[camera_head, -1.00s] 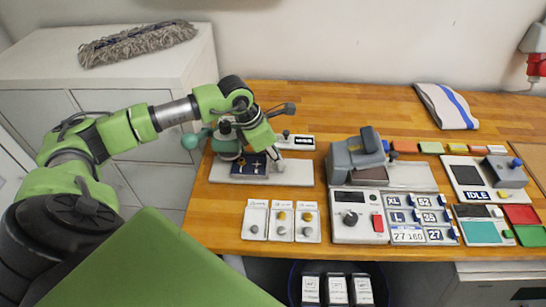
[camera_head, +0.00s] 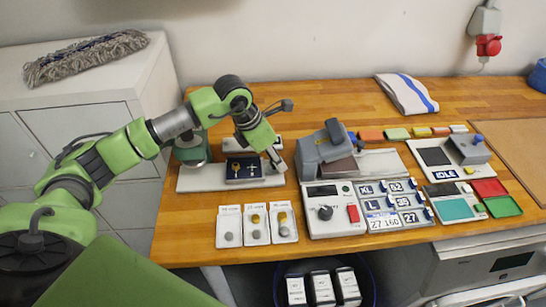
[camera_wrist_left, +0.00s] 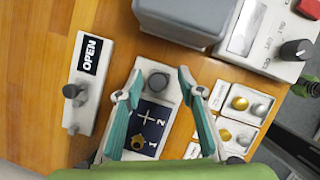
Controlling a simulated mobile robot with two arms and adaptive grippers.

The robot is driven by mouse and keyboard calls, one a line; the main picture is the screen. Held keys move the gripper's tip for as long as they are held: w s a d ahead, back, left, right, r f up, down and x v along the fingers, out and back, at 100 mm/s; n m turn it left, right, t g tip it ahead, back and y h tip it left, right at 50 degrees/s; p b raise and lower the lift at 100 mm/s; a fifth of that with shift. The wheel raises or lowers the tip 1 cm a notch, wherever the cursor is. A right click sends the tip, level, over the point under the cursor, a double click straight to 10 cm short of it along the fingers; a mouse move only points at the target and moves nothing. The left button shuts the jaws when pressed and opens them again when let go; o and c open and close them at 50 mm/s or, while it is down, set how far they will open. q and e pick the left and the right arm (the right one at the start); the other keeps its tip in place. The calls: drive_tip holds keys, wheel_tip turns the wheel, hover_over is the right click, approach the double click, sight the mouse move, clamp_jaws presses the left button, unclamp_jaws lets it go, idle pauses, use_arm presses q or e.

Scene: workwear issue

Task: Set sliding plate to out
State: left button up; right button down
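A dark navy plate (camera_head: 243,168) with a gold mark and a white cross lies on the pale base of a small press (camera_head: 192,148) at the left of the bench. My left gripper (camera_head: 276,160) is over the right end of this base. In the wrist view my left gripper (camera_wrist_left: 160,78) is open, with its fingertips on either side of the knob; contact cannot be told. My right gripper is out of view.
A small unit with a lever and an OPEN label (camera_wrist_left: 90,54) stands behind the base. A grey machine (camera_head: 324,150) stands close to the right. Three pale cards with round pieces (camera_head: 256,224) lie in front. Bare wood lies behind, around a folded towel (camera_head: 406,94).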

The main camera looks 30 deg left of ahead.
sight(260, 173)
use_arm(q)
drive_tip(key=shift+a, duration=0.15)
drive_tip(key=v, duration=1.2)
drive_tip(key=shift+w+d, duration=0.1)
drive_tip(key=shift+d, duration=0.1)
